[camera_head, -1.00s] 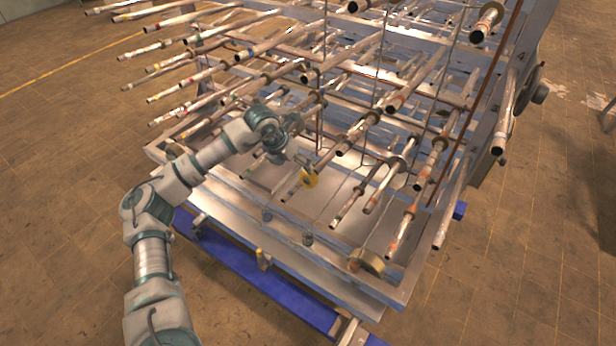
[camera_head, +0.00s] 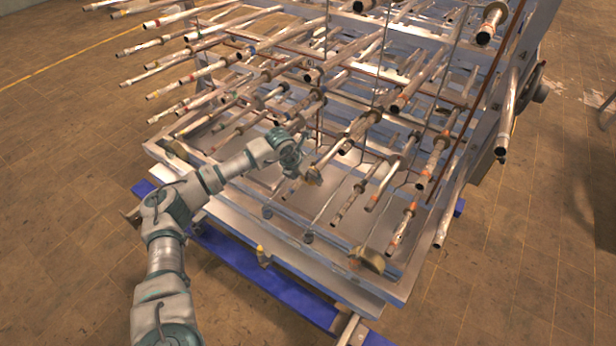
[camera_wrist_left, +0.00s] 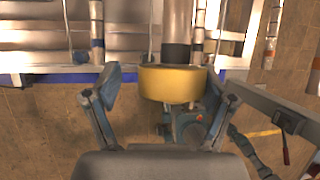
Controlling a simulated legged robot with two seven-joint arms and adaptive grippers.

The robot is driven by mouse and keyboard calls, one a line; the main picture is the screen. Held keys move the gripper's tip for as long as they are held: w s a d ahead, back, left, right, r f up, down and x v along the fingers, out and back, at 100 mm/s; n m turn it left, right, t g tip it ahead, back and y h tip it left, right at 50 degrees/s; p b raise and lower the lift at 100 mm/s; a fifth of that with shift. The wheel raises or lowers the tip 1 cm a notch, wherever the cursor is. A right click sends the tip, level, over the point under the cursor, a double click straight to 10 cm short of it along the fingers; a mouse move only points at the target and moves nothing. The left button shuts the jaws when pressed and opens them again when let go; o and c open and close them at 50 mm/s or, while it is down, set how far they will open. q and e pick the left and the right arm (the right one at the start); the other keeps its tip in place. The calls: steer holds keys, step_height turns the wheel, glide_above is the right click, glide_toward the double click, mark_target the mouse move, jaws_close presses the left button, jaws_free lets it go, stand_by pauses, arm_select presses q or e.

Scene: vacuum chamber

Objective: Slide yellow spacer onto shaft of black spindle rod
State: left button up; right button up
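The yellow spacer (camera_wrist_left: 172,84) is a thick ring, side-on between the two fingers of my left gripper (camera_wrist_left: 163,78) in the left wrist view. A gap shows between it and the left finger; it lies close to the right finger, contact unclear. The black rod end (camera_wrist_left: 176,54) meets the spacer's far side, with a grey shaft (camera_wrist_left: 178,20) beyond. How far the rod sits inside the ring is hidden. In the head view, the spacer (camera_head: 313,176) is at the near end of a rod, with my left gripper (camera_head: 303,168) beside it. My right gripper is not in view.
Many parallel rods stick out of the metal rack (camera_head: 405,275) around and above my left arm. A blue base beam (camera_head: 262,280) runs below. Open floor lies left and right.

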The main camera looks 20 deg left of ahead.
mark_target(326, 160)
arm_select(q)
steer(key=shift+a, duration=0.1)
steer(key=c, duration=0.8)
steer(key=shift+s+d+r, duration=0.1)
steer(key=shift+d+r, duration=0.05)
steer(key=shift+d, duration=0.3)
steer(key=shift+w+d, duration=0.2)
steer(key=shift+d, duration=0.3)
steer(key=shift+c, duration=0.6)
steer(key=shift+w+d, duration=0.1)
steer(key=shift+w, duration=0.05)
steer(key=shift+w+a+f+b, duration=0.2)
steer(key=shift+w+a+b, duration=0.1)
steer(key=shift+w+a, duration=0.35)
steer(key=shift+w+d, duration=0.65)
steer(key=shift+w, duration=0.35)
steer(key=shift+w+a+f+b, duration=0.15)
steer(key=shift+w+b, duration=0.35)
steer(key=shift+w, duration=0.5)
steer(key=shift+w+d+b, duration=0.3)
steer(key=shift+w, duration=0.55)
steer(key=shift+w+d+f+b, duration=0.15)
steer(key=shift+w+b, duration=0.4)
steer(key=shift+w, duration=0.65)
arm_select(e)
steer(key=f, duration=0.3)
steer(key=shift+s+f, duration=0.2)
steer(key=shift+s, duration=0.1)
